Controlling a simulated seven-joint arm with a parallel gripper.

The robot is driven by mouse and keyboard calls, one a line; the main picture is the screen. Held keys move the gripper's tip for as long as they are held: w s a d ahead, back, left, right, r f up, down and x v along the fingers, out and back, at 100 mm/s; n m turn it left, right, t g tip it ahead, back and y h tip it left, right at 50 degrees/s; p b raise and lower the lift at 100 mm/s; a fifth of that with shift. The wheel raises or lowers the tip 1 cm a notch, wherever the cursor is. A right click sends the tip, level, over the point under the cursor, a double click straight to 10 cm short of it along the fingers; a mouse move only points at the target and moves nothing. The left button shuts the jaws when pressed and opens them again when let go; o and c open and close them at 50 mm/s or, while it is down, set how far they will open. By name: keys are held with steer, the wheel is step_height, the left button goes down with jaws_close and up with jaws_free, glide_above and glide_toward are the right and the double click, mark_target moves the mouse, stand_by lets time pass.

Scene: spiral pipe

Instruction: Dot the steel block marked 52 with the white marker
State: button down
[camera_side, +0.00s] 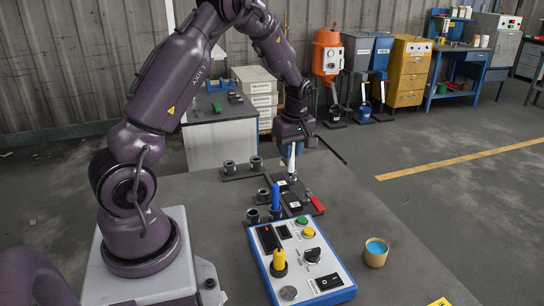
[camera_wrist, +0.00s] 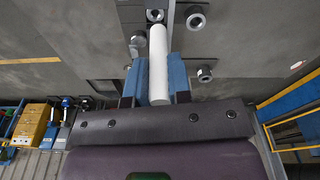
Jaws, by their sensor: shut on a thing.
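My gripper (camera_side: 292,145) is shut on the white marker (camera_side: 292,160), which hangs upright with its lower end above or at a dark fixture with small blocks. In the wrist view the white marker (camera_wrist: 158,68) lies between the two blue fingers. The dark blocks with small white labels (camera_side: 282,184) (camera_side: 295,198) sit below and in front of the marker. The numbers are too small to read, so I cannot tell which block is marked 52. I cannot tell whether the tip touches anything.
A blue marker (camera_side: 276,196) stands in front of the fixture, near dark round holders (camera_side: 263,195). More holders (camera_side: 229,167) stand behind. A tan cup (camera_side: 376,257) is at right.

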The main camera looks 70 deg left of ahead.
mark_target(291, 171)
steer(key=shift+w+f, duration=0.1)
steer(key=shift+f, duration=2.7)
steer(key=shift+f, duration=0.6)
steer(key=shift+r, duration=3.55)
